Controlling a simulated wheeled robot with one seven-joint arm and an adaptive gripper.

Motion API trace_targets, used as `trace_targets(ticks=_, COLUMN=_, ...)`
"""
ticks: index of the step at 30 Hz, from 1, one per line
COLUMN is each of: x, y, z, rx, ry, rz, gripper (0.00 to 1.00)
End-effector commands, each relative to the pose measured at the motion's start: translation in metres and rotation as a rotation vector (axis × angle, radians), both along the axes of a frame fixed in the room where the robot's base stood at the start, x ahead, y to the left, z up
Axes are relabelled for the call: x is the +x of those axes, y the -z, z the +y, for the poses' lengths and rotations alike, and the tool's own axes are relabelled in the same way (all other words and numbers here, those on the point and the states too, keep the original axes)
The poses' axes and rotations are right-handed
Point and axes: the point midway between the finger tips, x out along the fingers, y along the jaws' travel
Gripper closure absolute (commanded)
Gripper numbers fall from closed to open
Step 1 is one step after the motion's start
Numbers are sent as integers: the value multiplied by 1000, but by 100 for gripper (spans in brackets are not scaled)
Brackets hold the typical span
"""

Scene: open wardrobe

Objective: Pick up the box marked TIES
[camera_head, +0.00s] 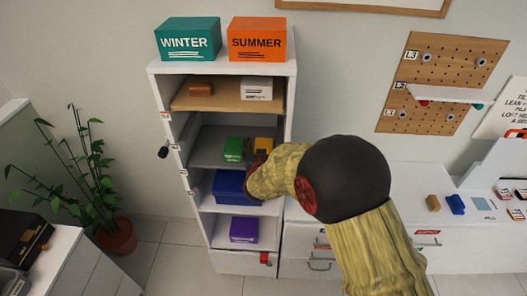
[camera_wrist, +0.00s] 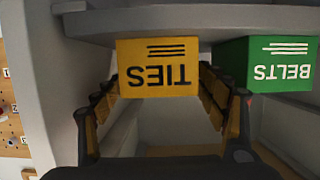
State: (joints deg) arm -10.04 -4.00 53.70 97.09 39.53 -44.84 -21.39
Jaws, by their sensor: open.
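The yellow box marked TIES (camera_wrist: 157,68) stands on a grey shelf (camera_wrist: 200,20); its label is upside down in the wrist view. It also shows in the head view (camera_head: 264,144), partly hidden by my arm. My gripper (camera_wrist: 158,88) is open in front of the box, with one finger towards each side of it. I cannot tell whether the fingertips reach past its front face or touch it. In the head view my gripper (camera_head: 257,162) is dark and mostly hidden by my wrist.
A green box marked BELTS (camera_wrist: 275,65) stands close beside the TIES box, near one finger. A blue bin (camera_head: 230,186) and a purple box (camera_head: 244,229) sit on lower shelves. WINTER (camera_head: 187,40) and SUMMER (camera_head: 257,40) boxes stand on top. The wardrobe side wall (camera_wrist: 65,70) is near the other finger.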

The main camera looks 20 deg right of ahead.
Motion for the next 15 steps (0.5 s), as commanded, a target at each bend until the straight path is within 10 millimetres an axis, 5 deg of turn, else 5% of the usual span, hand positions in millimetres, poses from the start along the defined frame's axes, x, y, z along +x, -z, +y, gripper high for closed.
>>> trace_targets(ticks=6, x=0, y=0, z=0, rx=0, ry=0, rz=0, gripper=28)
trace_targets(ticks=15, x=0, y=0, z=0, rx=0, ry=0, rz=0, gripper=45)
